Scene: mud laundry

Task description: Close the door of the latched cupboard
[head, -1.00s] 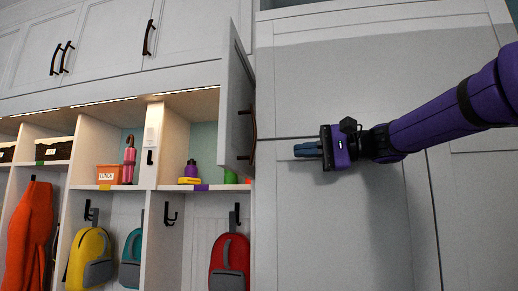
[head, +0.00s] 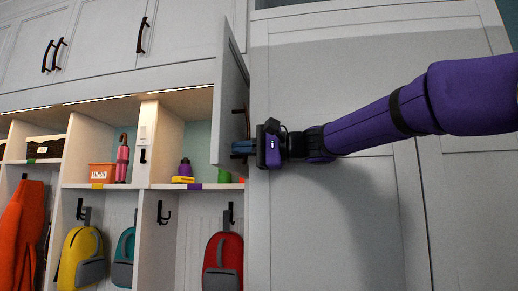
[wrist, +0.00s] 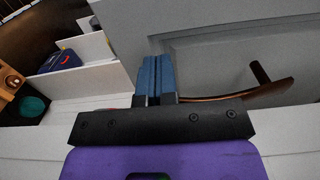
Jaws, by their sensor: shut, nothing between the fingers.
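The cupboard door (head: 228,105) stands open in the head view, seen nearly edge-on and jutting out from the upper cabinets. Its dark curved handle (head: 246,122) is partly hidden behind my gripper. My gripper (head: 241,148) is shut and empty, with its blue fingertips by the lower part of the door on the handle side. In the wrist view, the shut fingers (wrist: 157,76) overlap the grey door panel (wrist: 215,45), with the brown handle (wrist: 268,94) to their right. I cannot tell whether the fingers touch the door.
A tall closed grey cabinet (head: 310,85) stands right behind my arm. Open cubbies on the left hold a pink bottle (head: 122,160), an orange box (head: 101,173), and a red backpack (head: 223,263) hanging below. Other upper cupboard doors (head: 105,45) are shut.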

